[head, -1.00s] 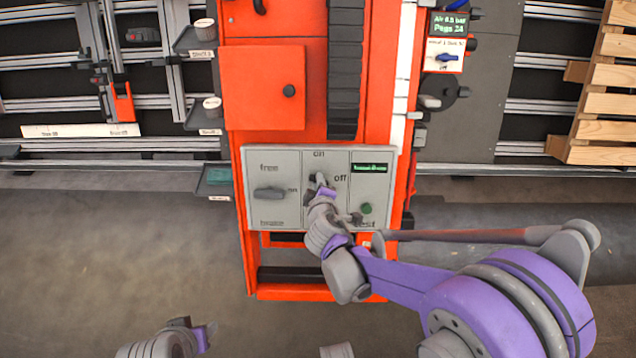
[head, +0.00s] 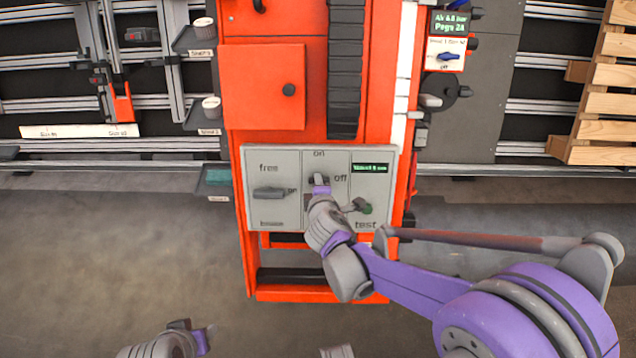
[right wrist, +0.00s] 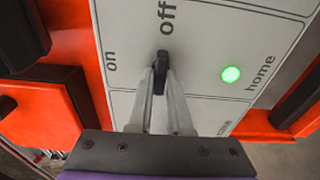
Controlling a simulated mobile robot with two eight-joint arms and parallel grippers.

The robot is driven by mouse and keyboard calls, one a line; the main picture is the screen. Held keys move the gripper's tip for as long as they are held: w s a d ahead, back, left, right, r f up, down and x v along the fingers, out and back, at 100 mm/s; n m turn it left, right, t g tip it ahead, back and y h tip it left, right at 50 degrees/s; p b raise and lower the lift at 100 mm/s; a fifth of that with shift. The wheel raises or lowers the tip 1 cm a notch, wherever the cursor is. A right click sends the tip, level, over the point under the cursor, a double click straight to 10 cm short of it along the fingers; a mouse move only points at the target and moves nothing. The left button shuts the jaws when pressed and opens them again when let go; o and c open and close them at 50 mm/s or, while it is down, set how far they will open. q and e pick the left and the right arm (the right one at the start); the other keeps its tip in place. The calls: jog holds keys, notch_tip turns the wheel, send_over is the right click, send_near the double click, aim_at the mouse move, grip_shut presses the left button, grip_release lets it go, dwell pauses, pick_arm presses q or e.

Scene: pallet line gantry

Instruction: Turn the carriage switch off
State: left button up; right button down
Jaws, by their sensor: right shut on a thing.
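The carriage switch (head: 319,180) is a small dark bar knob in the middle section of a grey panel (head: 285,160), with "on" above it and "off" to its right. In the right wrist view the black knob (right wrist: 160,72) stands between my fingertips, its long side in line with the word "off". My right gripper (right wrist: 160,92) is shut on the knob, a finger on each side. In the head view my right gripper (head: 321,187) partly covers the knob. My left gripper (head: 207,333) is low at the bottom edge, away from the panel; its jaws are unclear.
A second grey bar switch (head: 270,192) sits left on the panel. A small display (head: 369,169) is at its right, and a lit green button (right wrist: 231,74) lies close to my right gripper. An orange cabinet (head: 264,90) rises above. The floor in front is clear.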

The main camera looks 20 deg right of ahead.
jog(key=c, duration=0.8)
grip_release()
jog(key=shift+c, duration=0.2)
jog(key=p+v, duration=0.2)
jog(key=v, duration=0.9)
jog(key=shift+p, duration=0.4)
jog(key=shift+d, duration=0.1)
